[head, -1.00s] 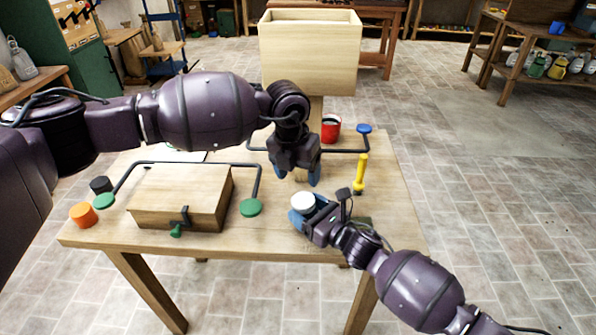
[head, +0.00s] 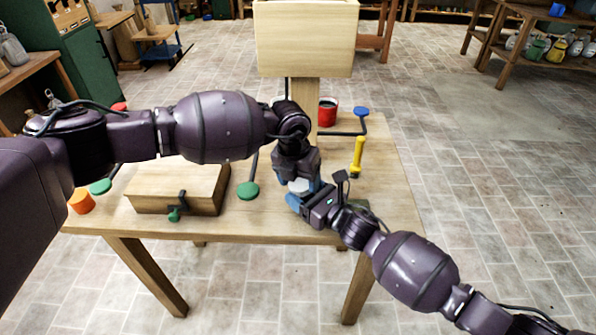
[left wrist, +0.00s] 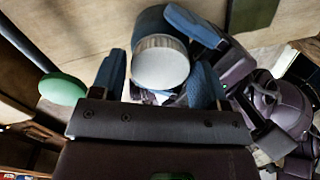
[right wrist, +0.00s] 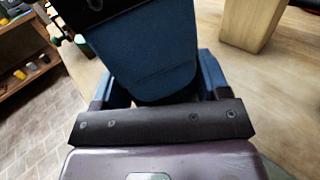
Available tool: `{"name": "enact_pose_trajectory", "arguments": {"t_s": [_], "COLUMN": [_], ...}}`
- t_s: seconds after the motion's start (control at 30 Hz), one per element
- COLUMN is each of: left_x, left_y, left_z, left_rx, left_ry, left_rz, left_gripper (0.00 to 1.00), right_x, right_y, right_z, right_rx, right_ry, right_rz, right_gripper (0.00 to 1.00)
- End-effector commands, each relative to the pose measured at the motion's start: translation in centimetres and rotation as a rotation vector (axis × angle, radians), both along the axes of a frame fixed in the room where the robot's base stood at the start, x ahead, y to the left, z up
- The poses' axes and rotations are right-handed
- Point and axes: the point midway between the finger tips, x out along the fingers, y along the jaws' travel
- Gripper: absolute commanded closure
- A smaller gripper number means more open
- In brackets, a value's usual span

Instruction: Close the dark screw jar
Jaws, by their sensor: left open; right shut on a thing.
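A pale, round, lid-like top (head: 299,186) shows between the two arms' blue fingers above the front of the table. In the left wrist view this pale top (left wrist: 160,64) sits between my left gripper's fingers. My left gripper (left wrist: 158,80) is open around it, pointing down; I cannot tell whether the fingers touch it. My right gripper (head: 304,200) comes from the front right and is shut on the jar under this top. The jar's body is almost wholly hidden by fingers. In the right wrist view a large blue finger covers the jar.
A wooden box (head: 178,188) with a green-knobbed latch stands left on the table (head: 270,226). An orange cylinder (head: 80,202) is at the left edge. A yellow handle (head: 357,155), a blue knob (head: 361,112) and a red container (head: 327,112) stand to the right and behind.

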Motion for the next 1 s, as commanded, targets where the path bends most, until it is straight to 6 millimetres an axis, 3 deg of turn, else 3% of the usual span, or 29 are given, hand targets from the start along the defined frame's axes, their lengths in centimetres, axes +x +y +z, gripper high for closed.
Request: {"name": "enact_pose_trajectory", "arguments": {"t_s": [0.3,0.57,0.77,1.0], "left_x": [0.02,0.02,0.04,0.07], "left_y": [-0.02,0.00,0.01,0.02], "left_z": [-0.17,-0.15,-0.13,-0.15], "left_rx": [0.000,0.000,0.002,0.013], "left_ry": [-0.001,-0.001,-0.008,-0.046], "left_rz": [0.000,0.000,-0.058,-0.355], "left_gripper": [0.32,0.70,0.71,0.71], "right_x": [0.01,0.02,0.03,0.02], "right_y": [0.03,0.02,0.02,0.01], "right_z": [0.11,0.10,0.10,0.09], "right_rx": [0.001,0.001,0.001,0.001], "right_ry": [-0.001,-0.001,-0.001,-0.001], "right_rz": [0.001,0.000,0.000,0.000], "right_gripper": [0.98,0.98,0.98,0.98]}}
